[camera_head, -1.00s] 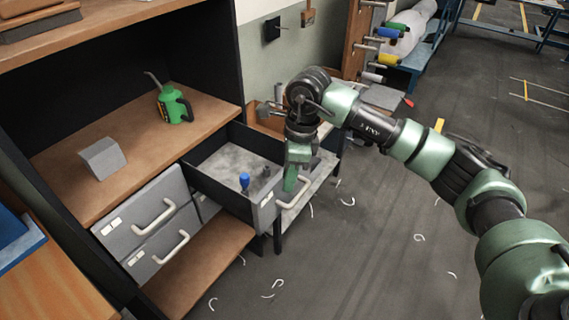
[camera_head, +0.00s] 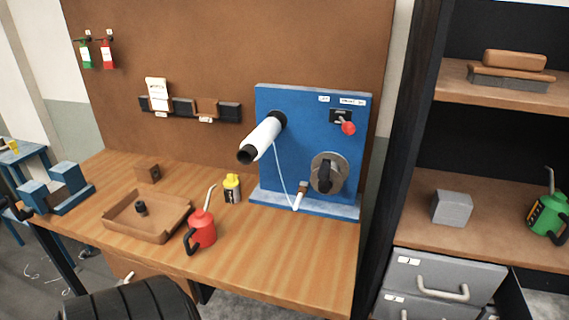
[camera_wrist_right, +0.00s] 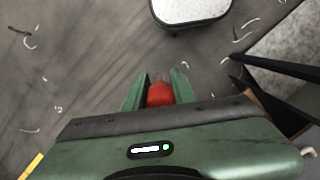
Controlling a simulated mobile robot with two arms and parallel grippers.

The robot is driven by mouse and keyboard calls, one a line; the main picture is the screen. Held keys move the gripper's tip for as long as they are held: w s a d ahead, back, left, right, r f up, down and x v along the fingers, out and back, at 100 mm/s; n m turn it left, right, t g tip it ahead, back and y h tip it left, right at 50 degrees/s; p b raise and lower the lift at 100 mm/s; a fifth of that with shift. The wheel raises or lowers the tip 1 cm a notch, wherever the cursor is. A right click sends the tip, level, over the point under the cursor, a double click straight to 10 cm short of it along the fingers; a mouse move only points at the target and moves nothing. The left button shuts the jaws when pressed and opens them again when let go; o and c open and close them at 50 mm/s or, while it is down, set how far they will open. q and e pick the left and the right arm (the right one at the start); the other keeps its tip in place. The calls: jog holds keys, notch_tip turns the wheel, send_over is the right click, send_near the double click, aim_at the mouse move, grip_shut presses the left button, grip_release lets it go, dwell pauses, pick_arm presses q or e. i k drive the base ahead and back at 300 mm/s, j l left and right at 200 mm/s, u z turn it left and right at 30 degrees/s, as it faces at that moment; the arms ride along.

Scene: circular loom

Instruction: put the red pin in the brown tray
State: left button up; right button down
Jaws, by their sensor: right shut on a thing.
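The brown tray (camera_head: 128,229) lies on the wooden workbench in the head view, left of the red oil can. A small dark peg-like piece (camera_head: 140,208) stands inside it. My right gripper (camera_wrist_right: 158,82) shows in the right wrist view, its green fingers on either side of a rounded red end, which I take to be the red pin (camera_wrist_right: 160,95). The rest of the pin is hidden by the gripper body. The gripper is above the grey floor, away from the bench. Neither gripper shows in the head view.
A red oil can (camera_head: 201,232) and a yellow-topped bottle (camera_head: 232,189) stand right of the tray. A wooden block (camera_head: 148,173) is behind it, and a blue fixture (camera_head: 62,192) left of it. A blue machine panel (camera_head: 300,120) stands at the back. The bench's front right is clear.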

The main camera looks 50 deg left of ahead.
aim_at(165, 222)
jog(key=k+j+u, duration=0.15)
jog(key=j+u, duration=0.7)
jog(key=k+j, duration=0.05)
jog(key=j, duration=0.05)
